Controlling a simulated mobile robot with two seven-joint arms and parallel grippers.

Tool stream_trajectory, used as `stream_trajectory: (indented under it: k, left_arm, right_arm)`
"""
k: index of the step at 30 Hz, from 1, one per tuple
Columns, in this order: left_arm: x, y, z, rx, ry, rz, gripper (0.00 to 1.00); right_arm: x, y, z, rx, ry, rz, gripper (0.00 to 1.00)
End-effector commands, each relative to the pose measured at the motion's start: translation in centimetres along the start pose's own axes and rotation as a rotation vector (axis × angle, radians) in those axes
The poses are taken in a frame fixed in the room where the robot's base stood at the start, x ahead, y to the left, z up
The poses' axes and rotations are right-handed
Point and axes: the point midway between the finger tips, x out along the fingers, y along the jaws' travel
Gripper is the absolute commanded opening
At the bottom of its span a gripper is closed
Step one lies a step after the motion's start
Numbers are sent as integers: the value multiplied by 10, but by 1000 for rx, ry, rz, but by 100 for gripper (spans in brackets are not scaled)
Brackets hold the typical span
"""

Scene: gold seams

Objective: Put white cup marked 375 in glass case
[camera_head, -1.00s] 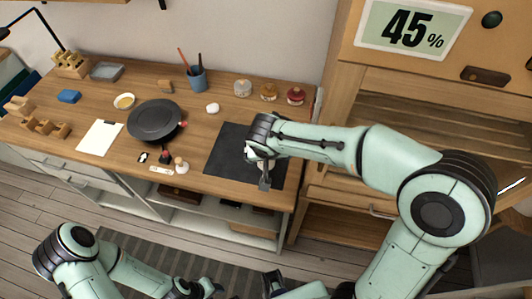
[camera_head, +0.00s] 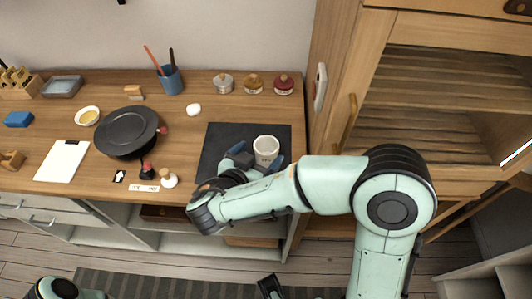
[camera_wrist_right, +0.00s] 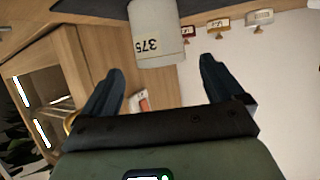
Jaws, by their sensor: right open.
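The white cup (camera_head: 266,150) stands upright on the dark mat (camera_head: 216,143). In the right wrist view the cup (camera_wrist_right: 160,18) carries a yellowish label reading 375, upside down. My right gripper (camera_head: 258,161) is open, low over the mat, with its fingers pointing toward the cup. In the wrist view the cup is ahead of the open fingertips (camera_wrist_right: 161,68), roughly centred between them; I cannot tell whether they touch it. A wooden cabinet (camera_head: 430,28) with slatted shelves and a brass handle, apparently the glass case, stands at the right.
Three small lidded jars (camera_head: 254,84) stand behind the mat. A black pan (camera_head: 127,132), a stamp-like piece (camera_head: 168,179) and a white sheet (camera_head: 62,161) lie to the left. A blue pen cup (camera_head: 172,80) is at the back. The wood around the white lump (camera_head: 194,110) is mostly clear.

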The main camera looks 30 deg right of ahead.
Motion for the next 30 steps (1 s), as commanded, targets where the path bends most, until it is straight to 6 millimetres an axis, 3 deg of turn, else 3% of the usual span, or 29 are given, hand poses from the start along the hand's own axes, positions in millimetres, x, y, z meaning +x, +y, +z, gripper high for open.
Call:
stream_trajectory:
  k: [18, 26, 29, 30]
  left_arm:
    - [-10, 1, 6, -3, -20, -4, 43]
    - [-10, 1, 7, -3, -20, -5, 43]
    - [-10, 1, 7, -3, -20, -5, 43]
    - [-10, 1, 7, -3, -20, -5, 43]
  right_arm:
    - [70, 0, -3, -1, -1, 2, 95]
    - [74, 0, -2, -1, -2, 0, 95]
    - [74, 0, -2, -1, -2, 0, 69]
    - [74, 0, -2, -1, -2, 0, 56]
